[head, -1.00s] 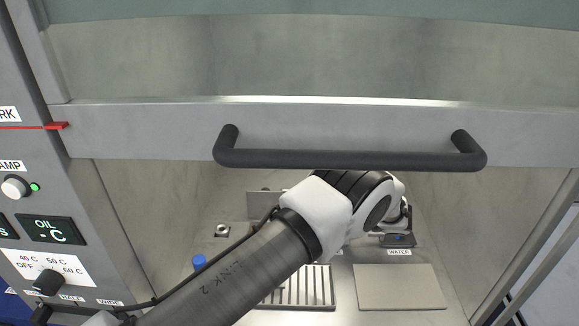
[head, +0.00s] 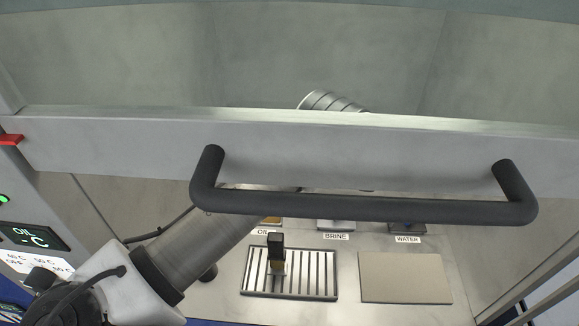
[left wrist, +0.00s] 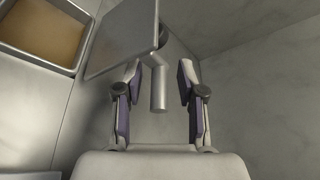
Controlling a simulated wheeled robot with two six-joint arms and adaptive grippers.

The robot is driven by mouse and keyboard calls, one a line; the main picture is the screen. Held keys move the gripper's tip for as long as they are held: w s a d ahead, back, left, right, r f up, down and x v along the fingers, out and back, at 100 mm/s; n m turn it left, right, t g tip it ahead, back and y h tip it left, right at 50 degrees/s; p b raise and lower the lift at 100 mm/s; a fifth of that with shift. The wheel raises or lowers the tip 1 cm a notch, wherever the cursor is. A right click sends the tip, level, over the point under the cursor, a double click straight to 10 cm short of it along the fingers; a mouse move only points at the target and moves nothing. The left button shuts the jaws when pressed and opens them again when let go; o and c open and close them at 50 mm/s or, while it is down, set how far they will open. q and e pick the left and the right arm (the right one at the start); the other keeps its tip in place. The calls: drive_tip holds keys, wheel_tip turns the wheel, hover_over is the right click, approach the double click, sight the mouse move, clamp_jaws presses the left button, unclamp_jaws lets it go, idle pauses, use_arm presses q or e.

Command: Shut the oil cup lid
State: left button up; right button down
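The oil cup (left wrist: 36,58) is at the top left of the left wrist view, uncovered, with brown-yellow liquid inside. Its lid (left wrist: 122,38), a square grey metal plate, stands open beside the cup. A short round handle (left wrist: 158,92) sticks out from the lid. My left gripper (left wrist: 158,75) is open, with one finger on each side of the handle and gaps showing. In the head view only a small part of the oil cup (head: 271,220) shows above the OIL label. The left gripper is hidden there behind the sash and its handle. My right gripper is in no view.
The sash bar with a dark handle (head: 360,207) crosses the head view. Behind it are the brine cup (head: 336,225) and water cup (head: 407,228). A slotted rack (head: 310,272) bears a black clip-like piece (head: 275,242). A beige plate (head: 405,278) lies to the right.

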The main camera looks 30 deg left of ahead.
use_arm(q)
drive_tip(key=shift+s+d, duration=0.1)
drive_tip(key=shift+c, duration=0.2)
drive_tip(key=c, duration=0.6)
drive_tip(key=shift+f, duration=0.1)
clamp_jaws()
drive_tip(key=shift+s+b, duration=0.1)
drive_tip(key=shift+b, duration=0.2)
drive_tip(key=shift+s+d+n+y+b, duration=0.2)
drive_tip(key=shift+s+n+y+b, duration=0.3)
drive_tip(key=shift+b, duration=0.45)
drive_tip(key=shift+s+d+r+n+t+b, duration=0.3)
drive_tip(key=shift+n+b, duration=0.3)
drive_tip(key=shift+b, duration=0.15)
drive_tip(key=shift+s+d+r+b, duration=0.25)
drive_tip(key=shift+s+b, duration=0.2)
drive_tip(key=shift+b, duration=0.15)
drive_tip(key=shift+s+d+r+b, duration=0.1)
drive_tip(key=shift+s+d+b, duration=0.1)
drive_tip(key=shift+s+b, duration=0.3)
drive_tip(key=shift+w, duration=0.1)
drive_tip(key=shift+r, duration=0.15)
